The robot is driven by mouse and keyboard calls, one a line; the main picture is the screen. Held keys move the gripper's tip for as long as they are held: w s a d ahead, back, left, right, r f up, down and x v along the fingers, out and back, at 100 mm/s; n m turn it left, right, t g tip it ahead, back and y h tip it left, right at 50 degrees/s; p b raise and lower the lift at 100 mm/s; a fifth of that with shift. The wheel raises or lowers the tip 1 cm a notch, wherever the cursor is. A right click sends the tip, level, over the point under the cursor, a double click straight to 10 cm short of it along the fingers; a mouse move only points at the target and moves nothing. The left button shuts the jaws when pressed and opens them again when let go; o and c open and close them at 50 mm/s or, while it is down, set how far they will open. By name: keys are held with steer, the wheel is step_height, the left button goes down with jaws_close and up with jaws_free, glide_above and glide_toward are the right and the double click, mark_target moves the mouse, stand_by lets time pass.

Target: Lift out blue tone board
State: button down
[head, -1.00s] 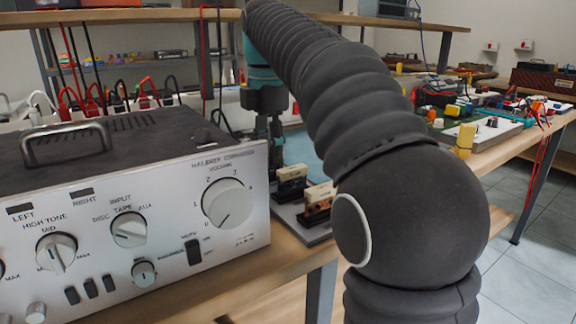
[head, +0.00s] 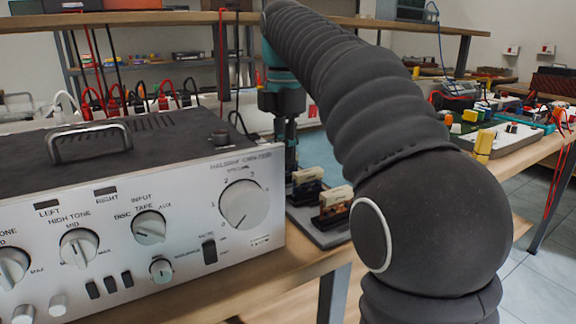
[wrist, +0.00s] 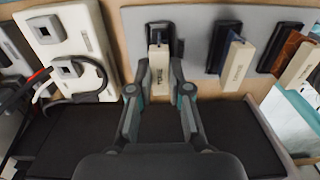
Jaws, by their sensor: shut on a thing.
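In the wrist view, my gripper (wrist: 158,86) is shut on a cream-ended tone board (wrist: 159,68). Little of its dark body shows, so I cannot tell its colour. In the head view, cream-topped boards (head: 308,176) stand on the grey plate right of my gripper, whose fingertips are hidden behind the amplifier.
A silver amplifier (head: 170,215) with knobs and a top handle stands close on the left of the wooden bench (head: 290,268). Black and red cables hang behind it. In the wrist view, a white device with a dark cable (wrist: 75,55) lies left of the rack.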

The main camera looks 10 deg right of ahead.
steer(key=shift+r+p, duration=1.8)
steer(key=shift+r, duration=1.85)
